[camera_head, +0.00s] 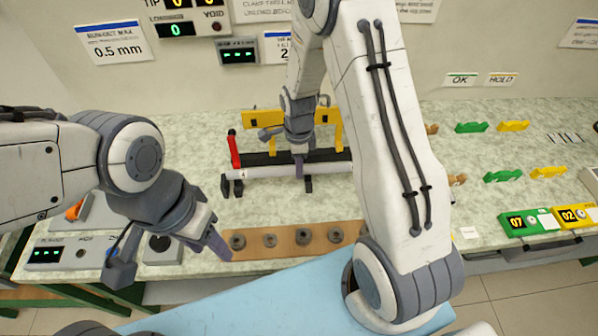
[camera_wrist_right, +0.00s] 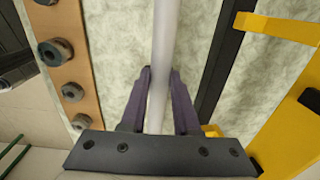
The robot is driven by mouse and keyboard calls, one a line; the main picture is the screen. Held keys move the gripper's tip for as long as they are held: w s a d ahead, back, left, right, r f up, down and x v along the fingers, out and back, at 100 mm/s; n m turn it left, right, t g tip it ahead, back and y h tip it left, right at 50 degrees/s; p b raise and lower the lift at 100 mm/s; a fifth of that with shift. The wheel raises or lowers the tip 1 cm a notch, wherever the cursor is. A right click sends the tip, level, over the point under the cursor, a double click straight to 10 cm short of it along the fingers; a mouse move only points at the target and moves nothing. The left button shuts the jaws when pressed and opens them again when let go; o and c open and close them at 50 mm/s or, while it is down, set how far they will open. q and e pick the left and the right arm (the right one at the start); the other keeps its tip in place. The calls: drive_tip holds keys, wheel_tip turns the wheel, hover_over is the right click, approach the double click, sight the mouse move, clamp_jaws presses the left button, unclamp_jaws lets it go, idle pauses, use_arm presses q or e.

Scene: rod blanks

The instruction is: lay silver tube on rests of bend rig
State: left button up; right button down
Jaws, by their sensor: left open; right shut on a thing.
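The silver tube (camera_head: 262,172) lies level, left to right, along the front of the bend rig, which has a yellow frame (camera_head: 262,117), a dark bar and a red lever (camera_head: 234,150). My right gripper (camera_head: 299,172) is shut on the tube from above. In the right wrist view the tube (camera_wrist_right: 165,50) runs between the purple fingers (camera_wrist_right: 158,100). Dark rest blocks (camera_head: 309,184) show at the tube's lower edge; I cannot tell whether it touches them. My left gripper (camera_head: 218,245) is open and empty, left of the wooden strip.
A wooden strip (camera_head: 288,250) with several dark round pieces lies in front of the rig. Green and yellow holders (camera_head: 503,176) and numbered boxes (camera_head: 525,222) stand at the right. My right arm hides the table right of the rig. A blue surface (camera_head: 270,295) is nearest.

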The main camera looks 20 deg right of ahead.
wheel_tip(320, 180, down, 3)
drive_tip(key=shift+f+p, duration=0.2)
drive_tip(key=shift+p, duration=0.15)
drive_tip(key=shift+f, duration=0.1)
drive_tip(key=shift+f, duration=0.1)
drive_tip(key=c, duration=0.6)
unclamp_jaws()
drive_tip(key=shift+c, duration=0.2)
